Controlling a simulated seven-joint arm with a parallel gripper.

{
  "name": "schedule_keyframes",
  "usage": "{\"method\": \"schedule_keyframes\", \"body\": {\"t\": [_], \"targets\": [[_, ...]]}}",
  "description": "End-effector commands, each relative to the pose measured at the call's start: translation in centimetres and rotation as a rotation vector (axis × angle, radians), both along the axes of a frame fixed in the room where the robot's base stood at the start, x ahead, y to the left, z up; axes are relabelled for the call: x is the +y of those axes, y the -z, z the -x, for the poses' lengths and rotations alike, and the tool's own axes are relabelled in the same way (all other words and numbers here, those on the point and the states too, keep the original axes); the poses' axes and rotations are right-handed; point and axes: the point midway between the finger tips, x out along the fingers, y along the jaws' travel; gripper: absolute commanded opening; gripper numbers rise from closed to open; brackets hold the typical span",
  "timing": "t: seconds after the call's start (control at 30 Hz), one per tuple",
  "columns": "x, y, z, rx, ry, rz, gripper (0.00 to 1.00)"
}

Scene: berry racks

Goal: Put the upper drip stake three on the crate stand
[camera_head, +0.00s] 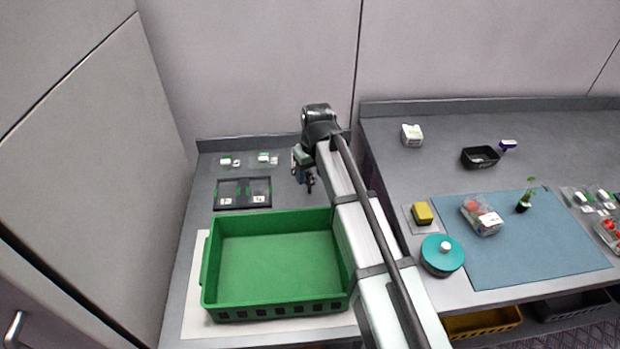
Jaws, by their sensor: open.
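My gripper (309,186) hangs above the back right part of the left grey stand (205,180), fingers down. It is open, with nothing visible between the fingers. A large green crate (211,270) sits at the front of this stand on a pale mat (195,318). I cannot make out a drip stake for certain. Two small white-and-green items lie at the back of the stand, a left one (225,161) and a right one (264,157). My arm hides the stand's right side and part of the gripper.
A dark two-part tray (216,194) lies behind the crate. The right bench holds a blue mat (540,250) with a clear berry punnet (480,214), a teal round lid (442,253), a yellow block (422,212), a black tray (480,157) and a white carton (412,134).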

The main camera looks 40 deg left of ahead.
Motion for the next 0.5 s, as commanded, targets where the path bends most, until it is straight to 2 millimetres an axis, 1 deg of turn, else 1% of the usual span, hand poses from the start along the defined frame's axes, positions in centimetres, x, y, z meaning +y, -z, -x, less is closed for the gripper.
{"method": "schedule_keyframes", "body": {"t": [0.03, 0.3, 0.5], "targets": [[-0.1, -1.0, 0.0, -0.002, 0.0, -0.002, 0.57], [-0.7, -5.5, 0.3, -0.002, 0.0, -0.001, 0.57], [-1.1, -7.8, 0.4, 0.0, 0.0, -0.001, 0.57]]}}
